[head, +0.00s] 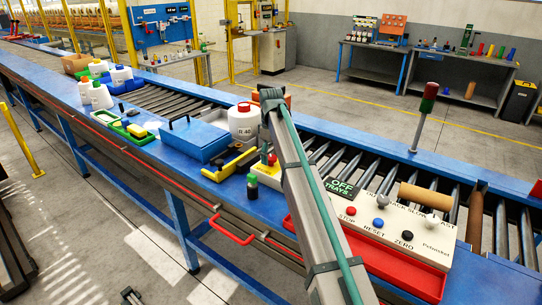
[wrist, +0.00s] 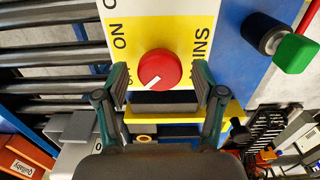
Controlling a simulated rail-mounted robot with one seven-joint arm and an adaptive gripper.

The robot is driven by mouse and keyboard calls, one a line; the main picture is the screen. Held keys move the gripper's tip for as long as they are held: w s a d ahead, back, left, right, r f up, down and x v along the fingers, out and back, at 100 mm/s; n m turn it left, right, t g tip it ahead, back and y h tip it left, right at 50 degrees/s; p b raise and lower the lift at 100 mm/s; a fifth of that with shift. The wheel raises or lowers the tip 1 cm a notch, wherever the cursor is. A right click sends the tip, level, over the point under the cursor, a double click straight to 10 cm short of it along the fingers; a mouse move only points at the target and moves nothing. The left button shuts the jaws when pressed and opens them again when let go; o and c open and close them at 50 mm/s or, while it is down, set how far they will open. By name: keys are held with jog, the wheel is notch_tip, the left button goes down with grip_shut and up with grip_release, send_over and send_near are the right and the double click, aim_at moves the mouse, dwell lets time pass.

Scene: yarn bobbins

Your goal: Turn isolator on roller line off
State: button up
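The isolator's round red knob (wrist: 159,68) sits on a yellow plate (wrist: 180,28) marked ON and MAINS in the wrist view. A short white mark on the knob points to the lower left. My gripper (wrist: 160,82) is open, with one finger left and one right of the knob. I cannot tell whether either finger touches it. In the head view a small red knob on a yellow and white box (head: 268,162) shows just left of my arm. My gripper cannot be made out clearly there.
A green-capped black bottle (wrist: 275,38) stands right of the isolator; it also shows in the head view (head: 253,187). A control panel with STOP, RESET and ZERO buttons (head: 375,222) lies right of my arm.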

aim_at(271, 157)
jog(key=shift+r, duration=0.1)
notch_tip(271, 157, up, 12)
dwell(0.7)
